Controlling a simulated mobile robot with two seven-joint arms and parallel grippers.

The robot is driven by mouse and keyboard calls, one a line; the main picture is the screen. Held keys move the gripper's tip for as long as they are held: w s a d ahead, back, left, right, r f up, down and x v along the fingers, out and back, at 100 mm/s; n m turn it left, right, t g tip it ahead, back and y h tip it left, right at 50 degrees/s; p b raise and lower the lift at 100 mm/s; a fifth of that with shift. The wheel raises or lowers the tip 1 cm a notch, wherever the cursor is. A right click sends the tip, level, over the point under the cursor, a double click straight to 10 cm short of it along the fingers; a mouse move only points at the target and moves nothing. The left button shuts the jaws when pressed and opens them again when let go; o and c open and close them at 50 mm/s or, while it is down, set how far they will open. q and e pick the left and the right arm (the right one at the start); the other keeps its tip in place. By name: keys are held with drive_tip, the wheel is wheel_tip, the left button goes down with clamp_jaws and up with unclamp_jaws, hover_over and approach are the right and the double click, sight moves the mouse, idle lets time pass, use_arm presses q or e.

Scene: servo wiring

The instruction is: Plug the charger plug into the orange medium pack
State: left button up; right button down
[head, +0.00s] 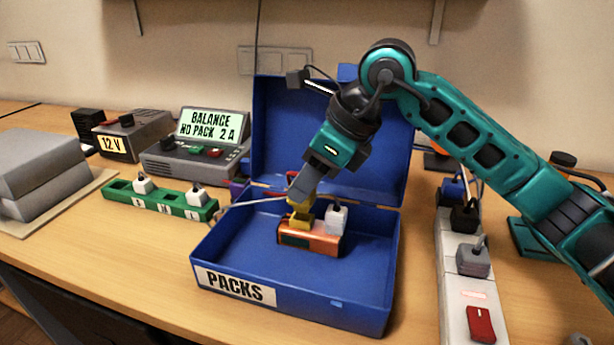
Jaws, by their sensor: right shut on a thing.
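The orange pack (312,241) lies inside the open blue box labelled PACKS (372,318). My right gripper (301,199) reaches down into the box from above and is shut on a yellow plug (300,216). The yellow plug is at the top of the pack's left part; I cannot tell whether it is seated or just above it. A white plug (337,217) stands upright at the pack's right end. A thin pale cable runs left from near the gripper over the box edge. My left gripper is not in view.
The charger (170,160), reading BALANCE NO PACK 2 A, stands behind left beside a 12 V supply (130,138). A green strip (160,202) holds white plugs. A white power strip (452,290) with plugs and a red switch lies right. The box lid stands open behind.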

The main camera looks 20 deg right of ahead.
idle(0.7)
idle(0.6)
drive_tip(key=shift+b, duration=0.3)
idle(0.4)
drive_tip(key=shift+f, duration=0.15)
drive_tip(key=shift+f+b, duration=0.25)
drive_tip(key=shift+b, duration=0.05)
drive_tip(key=shift+f, duration=0.1)
drive_tip(key=shift+f+b, duration=0.3)
drive_tip(key=shift+b, duration=0.05)
drive_tip(key=shift+f+b, duration=0.4)
drive_tip(key=shift+f, duration=0.1)
